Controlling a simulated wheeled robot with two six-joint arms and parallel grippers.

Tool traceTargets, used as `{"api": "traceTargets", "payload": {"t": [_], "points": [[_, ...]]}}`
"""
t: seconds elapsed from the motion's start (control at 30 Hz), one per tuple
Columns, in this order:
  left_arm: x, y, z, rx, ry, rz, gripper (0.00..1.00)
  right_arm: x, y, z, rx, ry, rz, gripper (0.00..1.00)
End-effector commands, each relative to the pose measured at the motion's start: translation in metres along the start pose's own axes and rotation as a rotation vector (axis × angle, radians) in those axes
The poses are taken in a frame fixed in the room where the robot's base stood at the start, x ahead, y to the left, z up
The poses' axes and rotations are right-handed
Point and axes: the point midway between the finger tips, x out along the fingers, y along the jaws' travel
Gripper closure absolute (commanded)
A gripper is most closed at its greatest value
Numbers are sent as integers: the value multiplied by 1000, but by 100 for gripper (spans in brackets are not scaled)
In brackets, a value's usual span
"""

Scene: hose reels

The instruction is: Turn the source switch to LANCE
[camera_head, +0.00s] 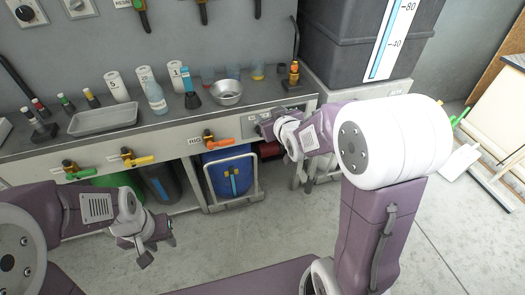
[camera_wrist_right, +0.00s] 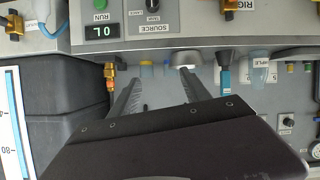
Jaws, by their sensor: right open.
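The source switch (camera_wrist_right: 152,5) is a small black knob at the top edge of the right wrist view, partly cut off, beside a label reading SOURCE (camera_wrist_right: 152,29). Which position it points to cannot be told. In the head view my right gripper (camera_head: 268,125) is at the front edge of the counter, in front of the grey panel there, and the knob is not discernible. In the wrist view my right gripper (camera_wrist_right: 160,82) is open and empty, its fingertips apart from the knob. My left gripper (camera_head: 157,247) is open and empty above the floor at lower left.
Next to the switch are a green RUN button (camera_wrist_right: 100,17) and a lit display (camera_wrist_right: 101,32). The counter (camera_head: 150,138) bears a tray (camera_head: 104,119), bottles and a metal bowl (camera_head: 227,92). An orange-handled valve (camera_head: 215,140) juts from its front. A dark tank (camera_head: 345,45) stands right.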

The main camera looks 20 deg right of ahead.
Motion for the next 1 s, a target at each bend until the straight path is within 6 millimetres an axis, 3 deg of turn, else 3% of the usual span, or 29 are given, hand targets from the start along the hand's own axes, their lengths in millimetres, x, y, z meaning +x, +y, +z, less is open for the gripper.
{"api": "traceTargets", "payload": {"t": [0.03, 0.1, 0.3, 0.4, 0.5, 0.6, 0.7, 0.87, 1.0], "points": [[61, -1, 6, 0, -1, 0, 64, 29, -6, 42, -11, 53, 9, 45], [99, -2, 11, 0, -1, 0, 64, 50, -7, 57, -27, 132, 22, 45], [208, -4, 22, 0, -1, 0, 64, 102, -13, 116, -61, 297, 53, 45], [254, -5, 27, 0, -1, 0, 64, 123, -15, 147, -72, 350, 65, 45], [286, -6, 30, 0, -1, 0, 64, 138, -17, 168, -78, 386, 74, 45], [302, -6, 32, 0, 0, 0, 64, 145, -17, 178, -82, 408, 79, 45], [305, -6, 32, 0, 0, 0, 64, 147, -17, 180, -84, 417, 82, 45], [299, -6, 31, 0, 0, 0, 64, 147, -16, 175, -85, 417, 81, 45], [284, -6, 30, 0, 0, 0, 64, 163, -14, 164, -85, 414, 80, 45]]}}
